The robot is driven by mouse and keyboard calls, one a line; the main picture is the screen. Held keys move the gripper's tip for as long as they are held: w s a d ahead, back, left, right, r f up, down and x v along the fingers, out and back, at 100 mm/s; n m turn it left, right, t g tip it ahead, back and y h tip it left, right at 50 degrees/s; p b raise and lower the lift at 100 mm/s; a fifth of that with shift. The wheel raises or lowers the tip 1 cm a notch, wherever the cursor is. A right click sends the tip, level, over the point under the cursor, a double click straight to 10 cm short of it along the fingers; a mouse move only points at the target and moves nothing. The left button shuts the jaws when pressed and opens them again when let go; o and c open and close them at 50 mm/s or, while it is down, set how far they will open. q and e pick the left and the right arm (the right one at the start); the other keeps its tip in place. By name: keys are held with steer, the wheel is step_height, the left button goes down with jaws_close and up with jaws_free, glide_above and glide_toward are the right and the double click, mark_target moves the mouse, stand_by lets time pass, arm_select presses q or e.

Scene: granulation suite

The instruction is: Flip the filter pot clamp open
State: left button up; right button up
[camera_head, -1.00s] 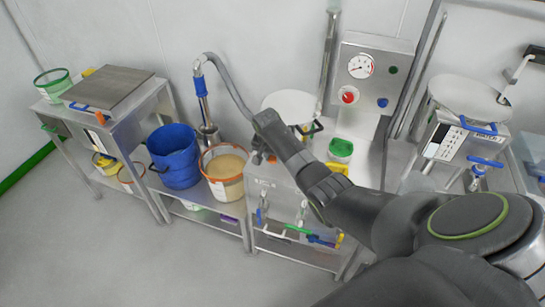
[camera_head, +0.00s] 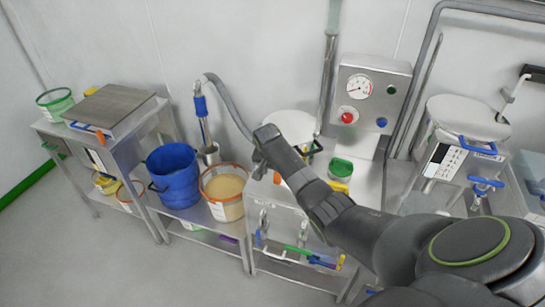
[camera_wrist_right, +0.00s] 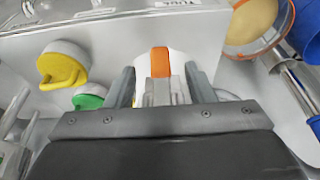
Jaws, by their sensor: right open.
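In the right wrist view, a white piece with an orange stripe (camera_wrist_right: 160,62), which looks like the clamp's lever, lies between the fingers of my right gripper (camera_wrist_right: 160,88). The fingers are apart, one on each side of it; I cannot tell whether they touch it. In the head view, my right wrist hangs over the steel cabinet top, and its fingers are mostly hidden. A small orange part (camera_head: 277,178) shows just below the wrist. A pale round pot or lid (camera_head: 290,122) stands behind the wrist, partly covered. My left gripper is not in view.
A green-capped part (camera_head: 342,167) and a yellow knob (camera_head: 337,187) sit right of the wrist. A bucket of tan powder (camera_head: 222,186) and a blue bucket (camera_head: 173,175) stand left. Behind is a gauge panel (camera_head: 372,88); a hose (camera_head: 228,97) curves toward the wrist.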

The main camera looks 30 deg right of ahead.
steer(key=v, duration=1.6)
steer(key=shift+d+r, duration=0.3)
steer(key=shift+r, duration=0.05)
